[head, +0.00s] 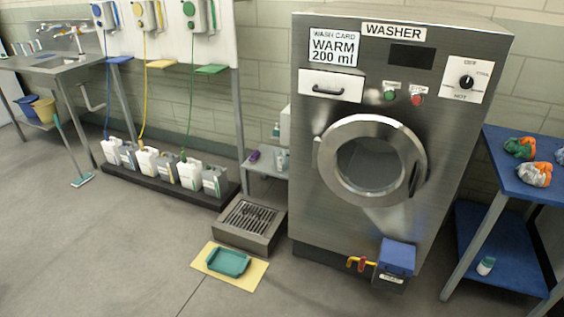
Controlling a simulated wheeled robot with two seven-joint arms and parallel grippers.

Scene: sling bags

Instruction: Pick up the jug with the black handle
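Several white and grey jugs stand in a row on a low black rack against the wall, among them a white jug (147,160), a grey jug (168,165) and another white jug (190,173). Yellow and green tubes run down to some of them. At this size I cannot tell which jug, if any, has a black handle. Neither of my grippers is in view.
A steel washer (450,130) stands at the centre right, with a blue box (397,257) at its base. A floor grate (250,219) and a teal tray (229,262) on a yellow mat (257,275) lie before the rack. A blue table (510,178) is right. Floor at lower left is clear.

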